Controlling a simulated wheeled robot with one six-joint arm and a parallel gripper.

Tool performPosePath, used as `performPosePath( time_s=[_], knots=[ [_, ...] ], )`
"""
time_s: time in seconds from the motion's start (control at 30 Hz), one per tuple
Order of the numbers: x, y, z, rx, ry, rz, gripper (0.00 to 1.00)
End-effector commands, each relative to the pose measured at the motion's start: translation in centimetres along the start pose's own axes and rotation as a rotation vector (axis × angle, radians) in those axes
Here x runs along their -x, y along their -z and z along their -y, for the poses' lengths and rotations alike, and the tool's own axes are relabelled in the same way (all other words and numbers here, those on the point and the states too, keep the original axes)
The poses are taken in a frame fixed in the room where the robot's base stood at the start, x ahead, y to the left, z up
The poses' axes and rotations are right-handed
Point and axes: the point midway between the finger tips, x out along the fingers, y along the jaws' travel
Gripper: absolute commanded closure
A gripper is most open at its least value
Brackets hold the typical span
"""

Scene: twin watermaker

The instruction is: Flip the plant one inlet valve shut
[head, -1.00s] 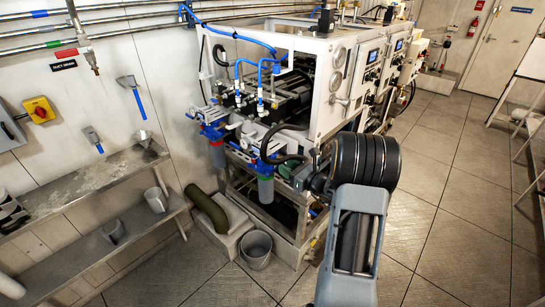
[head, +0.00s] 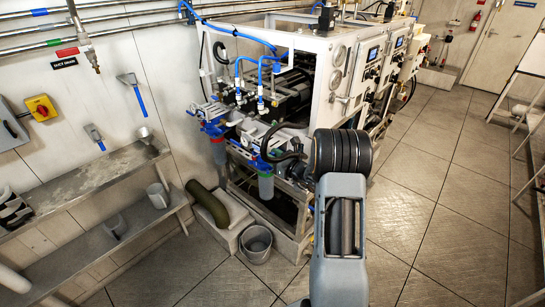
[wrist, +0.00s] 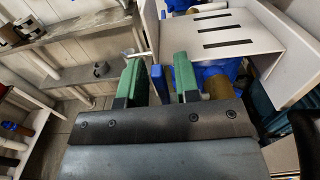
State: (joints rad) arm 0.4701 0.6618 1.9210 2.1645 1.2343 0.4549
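In the wrist view my gripper (wrist: 158,82) is open, with two green fingers apart. A narrow blue upright piece (wrist: 158,80) shows between the fingers, with gaps on both sides. It looks like a valve lever, but I cannot tell which valve it belongs to, or whether it is within the fingers' depth. In the head view the watermaker plant (head: 290,75) stands in a white frame, with blue-capped filter housings (head: 265,185) low at its front. No inlet valve is clearly identifiable in the head view.
A white slotted plate (wrist: 228,32) is close to the right finger. A grey bucket (head: 256,246) and a green cylinder (head: 207,205) on a block stand before the plant. Shelves (head: 90,185) line the left wall.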

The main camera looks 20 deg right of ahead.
Motion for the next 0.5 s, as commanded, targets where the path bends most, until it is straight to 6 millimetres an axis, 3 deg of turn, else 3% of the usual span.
performPosePath(
  time_s=[0.3, 0.5],
  knots=[
    [0.02, -0.01, -0.01, 0.0, 0.0, 0.0, 1.0],
    [-0.04, -0.13, -0.01, 0.001, -0.001, -0.009, 1.0]
  ],
)
